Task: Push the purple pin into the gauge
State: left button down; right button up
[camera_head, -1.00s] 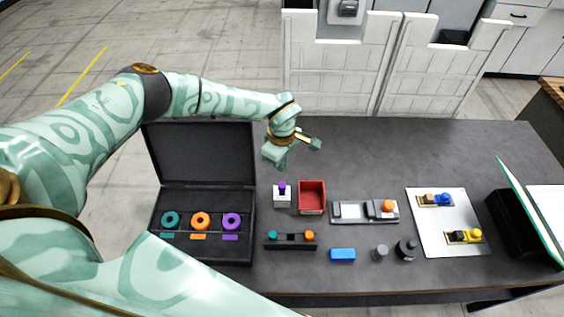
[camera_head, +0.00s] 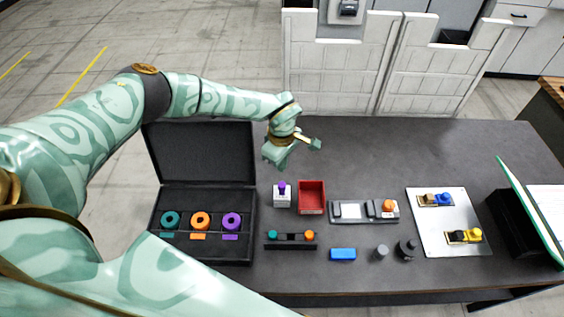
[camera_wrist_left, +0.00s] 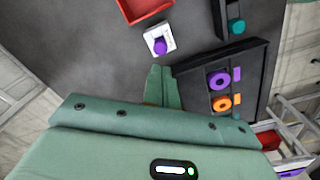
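The purple pin (camera_head: 282,186) stands upright in the top of a small white block (camera_head: 282,201), which I take for the gauge, on the dark table. Part of the pin stands out above the block; its depth inside is hidden. In the left wrist view, the purple pin (camera_wrist_left: 160,47) and white block (camera_wrist_left: 150,33) are just beyond my fingertips. My left gripper (camera_head: 278,163) hangs above and behind the block, apart from the pin. Its fingers (camera_wrist_left: 162,72) look closed together with nothing between them. My right gripper is not in view.
A red open bin (camera_head: 312,211) stands close right of the block. An open black case (camera_head: 160,215) with teal, orange and purple rings lies left. A dark bar with teal and orange pieces (camera_head: 291,246) lies in front. The table's back right is clear.

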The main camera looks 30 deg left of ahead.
aim_at(282, 185)
pick_arm(q)
jog(key=shift+f+b, duration=2.3)
jog(key=shift+f, duration=0.85)
jog(key=shift+f, duration=0.15)
jog(key=shift+f+b, duration=0.65)
notch_tip(282, 185, up, 8)
jog(key=p, duration=0.7)
